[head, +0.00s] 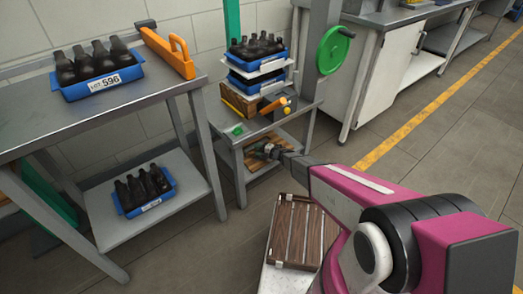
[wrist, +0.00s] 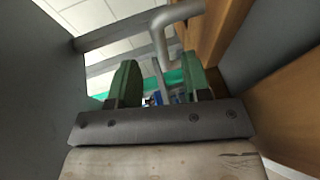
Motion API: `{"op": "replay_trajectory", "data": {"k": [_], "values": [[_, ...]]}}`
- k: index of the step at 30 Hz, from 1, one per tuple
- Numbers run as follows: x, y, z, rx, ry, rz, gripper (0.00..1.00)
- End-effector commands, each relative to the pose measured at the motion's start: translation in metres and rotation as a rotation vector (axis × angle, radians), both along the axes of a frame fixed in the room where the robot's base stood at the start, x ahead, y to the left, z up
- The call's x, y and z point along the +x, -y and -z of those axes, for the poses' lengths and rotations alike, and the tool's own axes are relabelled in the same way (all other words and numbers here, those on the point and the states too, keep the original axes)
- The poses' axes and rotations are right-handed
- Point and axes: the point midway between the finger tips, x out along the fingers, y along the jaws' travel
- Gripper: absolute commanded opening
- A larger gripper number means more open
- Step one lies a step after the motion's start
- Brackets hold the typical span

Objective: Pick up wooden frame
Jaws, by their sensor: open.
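Brown wooden pieces (head: 255,164) lie on the lower shelf of the small grey bench, partly hidden behind my arm and gripper. I take them for the wooden frame, but its full outline does not show. In the wrist view, large brown wooden surfaces (wrist: 285,105) fill the right side, close to my gripper. My gripper (head: 268,151) reaches in under the bench top, just above the lower shelf. In the wrist view its two green fingers (wrist: 159,86) stand apart with nothing seen held between them. Whether they touch the wood cannot be told.
The bench top (head: 237,137) overhangs my gripper and the bench legs stand close by. A bent grey pipe (wrist: 160,35) shows ahead in the wrist view. A slatted wooden panel (head: 283,232) lies below my arm.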

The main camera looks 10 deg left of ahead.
Motion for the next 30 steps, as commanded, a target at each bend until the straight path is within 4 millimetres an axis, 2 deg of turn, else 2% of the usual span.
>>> {"op": "replay_trajectory", "data": {"k": [10, 18, 22, 30], "values": [[0.011, -0.042, 0.011, 0.000, 0.001, -0.001, 0.44], [0.011, -0.045, 0.011, 0.000, 0.000, 0.001, 0.44], [0.011, -0.045, 0.011, 0.000, 0.000, 0.001, 0.02], [0.011, -0.045, 0.011, 0.000, 0.001, 0.001, 0.00]]}}
